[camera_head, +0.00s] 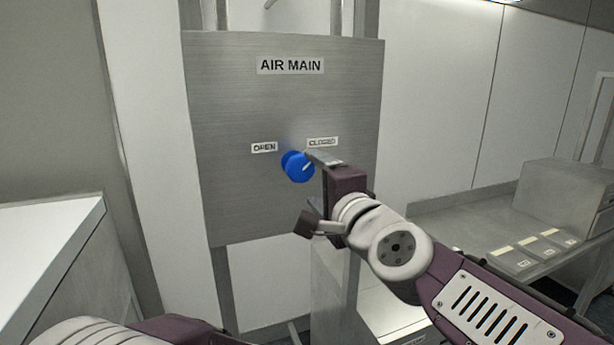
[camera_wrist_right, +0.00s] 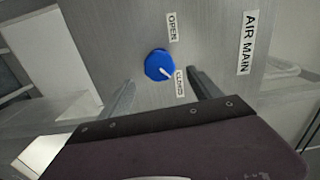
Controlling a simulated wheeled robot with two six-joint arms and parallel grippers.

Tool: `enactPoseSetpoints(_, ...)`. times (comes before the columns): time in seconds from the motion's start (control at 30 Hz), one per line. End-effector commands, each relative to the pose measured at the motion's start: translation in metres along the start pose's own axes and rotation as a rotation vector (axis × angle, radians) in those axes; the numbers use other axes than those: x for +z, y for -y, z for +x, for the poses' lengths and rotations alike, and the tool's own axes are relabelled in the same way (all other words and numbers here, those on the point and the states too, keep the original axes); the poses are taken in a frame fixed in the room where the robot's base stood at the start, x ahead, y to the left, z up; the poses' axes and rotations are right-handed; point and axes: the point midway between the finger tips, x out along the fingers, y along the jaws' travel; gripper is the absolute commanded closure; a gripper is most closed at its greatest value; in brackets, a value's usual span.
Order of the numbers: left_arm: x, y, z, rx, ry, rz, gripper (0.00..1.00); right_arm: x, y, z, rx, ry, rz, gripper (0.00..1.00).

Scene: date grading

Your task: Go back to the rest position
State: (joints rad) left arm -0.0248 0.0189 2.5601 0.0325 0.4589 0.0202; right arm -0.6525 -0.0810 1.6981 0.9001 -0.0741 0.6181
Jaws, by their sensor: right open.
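A blue round knob (camera_head: 298,166) with a white pointer mark sits on a brushed metal panel (camera_head: 235,90) headed AIR MAIN. The pointer is turned toward the CLOSED label (camera_head: 322,142); the OPEN label (camera_head: 264,147) is to its left. My right gripper (camera_head: 306,188) is in front of the panel, just right of and below the knob, with its fingers spread. In the right wrist view the knob (camera_wrist_right: 159,65) shows beyond and between the two open fingertips (camera_wrist_right: 160,80), with nothing gripped. Part of my left arm shows at the lower left; its gripper is out of frame.
A white-topped counter (camera_head: 45,245) stands at the left. A metal bench (camera_head: 455,215) at the right carries a grey box (camera_head: 570,195) and several small labelled trays (camera_head: 512,260). A low cabinet (camera_head: 335,295) stands below the panel, behind my right arm.

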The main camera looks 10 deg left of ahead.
Motion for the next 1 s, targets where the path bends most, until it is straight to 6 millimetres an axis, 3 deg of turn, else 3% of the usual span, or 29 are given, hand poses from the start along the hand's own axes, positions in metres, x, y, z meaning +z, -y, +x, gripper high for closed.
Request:
enactPoseSetpoints(0.37,0.000,0.000,0.000,0.000,0.000,0.000,0.64,-0.001,-0.001,-0.008,0.000,-0.001,0.000,0.26)
enactPoseSetpoints(0.43,0.000,0.000,0.004,0.000,0.000,0.000,0.64,-0.012,-0.005,-0.008,0.003,-0.025,0.000,0.26)
enactPoseSetpoints(0.5,0.001,0.000,0.011,0.000,0.000,0.000,0.64,-0.044,-0.021,-0.006,0.019,-0.091,0.000,0.26)
enactPoseSetpoints(0.57,0.002,0.000,0.018,0.000,0.000,0.000,0.64,-0.080,-0.054,-0.005,0.071,-0.161,-0.005,0.26)
enactPoseSetpoints(0.63,0.003,0.001,0.026,0.000,0.000,0.000,0.64,-0.118,-0.108,-0.011,0.173,-0.229,-0.043,0.26)
enactPoseSetpoints(0.73,0.004,0.001,0.033,0.000,0.000,0.000,0.64,-0.156,-0.193,-0.030,0.362,-0.263,-0.132,0.26)
enactPoseSetpoints(0.87,0.004,0.001,0.042,0.000,0.000,0.000,0.64,-0.180,-0.303,-0.077,0.642,-0.215,-0.269,0.26)
enactPoseSetpoints(1.0,0.005,0.001,0.049,0.000,0.000,0.000,0.64,-0.177,-0.411,-0.151,0.954,-0.044,-0.405,0.26)
